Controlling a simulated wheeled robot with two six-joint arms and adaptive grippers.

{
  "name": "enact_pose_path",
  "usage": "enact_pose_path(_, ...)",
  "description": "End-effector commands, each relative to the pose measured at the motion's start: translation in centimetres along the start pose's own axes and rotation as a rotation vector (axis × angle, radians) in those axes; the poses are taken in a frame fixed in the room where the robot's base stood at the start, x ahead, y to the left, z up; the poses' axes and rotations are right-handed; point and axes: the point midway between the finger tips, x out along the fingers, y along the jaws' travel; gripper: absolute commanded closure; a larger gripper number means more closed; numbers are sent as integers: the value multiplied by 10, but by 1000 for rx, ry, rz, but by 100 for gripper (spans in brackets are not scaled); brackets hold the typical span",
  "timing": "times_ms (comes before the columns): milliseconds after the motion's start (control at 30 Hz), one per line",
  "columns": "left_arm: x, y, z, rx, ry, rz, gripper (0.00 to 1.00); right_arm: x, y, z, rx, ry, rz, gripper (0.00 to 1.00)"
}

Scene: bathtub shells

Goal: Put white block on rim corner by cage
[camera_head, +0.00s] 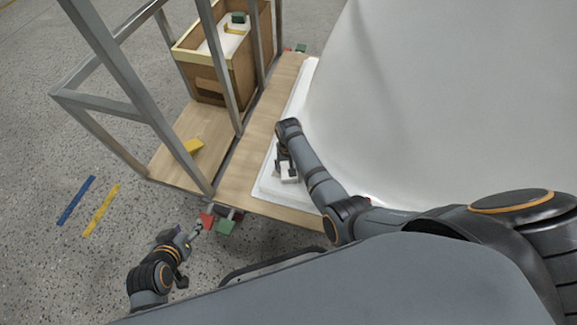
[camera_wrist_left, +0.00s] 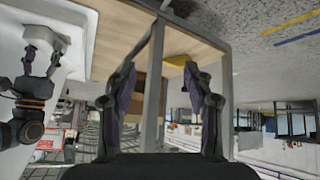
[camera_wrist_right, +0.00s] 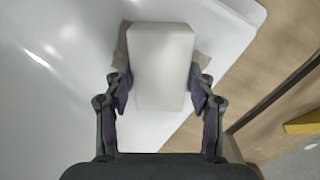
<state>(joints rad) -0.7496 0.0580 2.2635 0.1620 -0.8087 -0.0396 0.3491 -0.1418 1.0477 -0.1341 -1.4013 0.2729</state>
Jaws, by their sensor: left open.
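The white block (camera_wrist_right: 161,62) is between the two fingers of my right gripper (camera_wrist_right: 161,90) in the right wrist view. The finger pads are against its sides or very close; I cannot tell whether they grip it. In the head view the block (camera_head: 289,173) is at the near-left corner of the white tub rim (camera_head: 268,187), beside the metal cage (camera_head: 135,97). A tan patch (camera_wrist_right: 203,61) shows partly behind the block. Whether the block rests on the rim is unclear. My left gripper (camera_head: 199,231) is open and empty, low outside the platform, near a red block (camera_head: 207,221).
A green block (camera_head: 226,227) is beside the red one. A yellow block (camera_head: 193,147) lies on the wooden platform (camera_head: 262,142) inside the cage, with a wooden crate (camera_head: 213,86) behind. Blue (camera_head: 76,200) and yellow (camera_head: 101,210) strips mark the floor. The large tub shell (camera_head: 440,90) fills the right.

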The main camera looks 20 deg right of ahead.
Motion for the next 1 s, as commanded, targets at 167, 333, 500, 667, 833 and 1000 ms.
enact_pose_path(167,0,0,-1,0,3,0,48,0,0,0,0,0,0,22)
enact_pose_path(333,0,0,-1,0,2,0,48,0,0,0,0,0,0,22)
enact_pose_path(500,0,0,0,0,-2,0,48,-1,0,0,0,0,0,22)
enact_pose_path(667,-9,2,26,-4,-129,5,48,-18,0,0,0,0,0,22)
enact_pose_path(833,-30,2,48,0,-321,2,48,-55,0,-1,1,3,-1,22)
enact_pose_path(1000,-50,-4,38,15,-429,-27,48,-96,0,0,1,2,0,22)
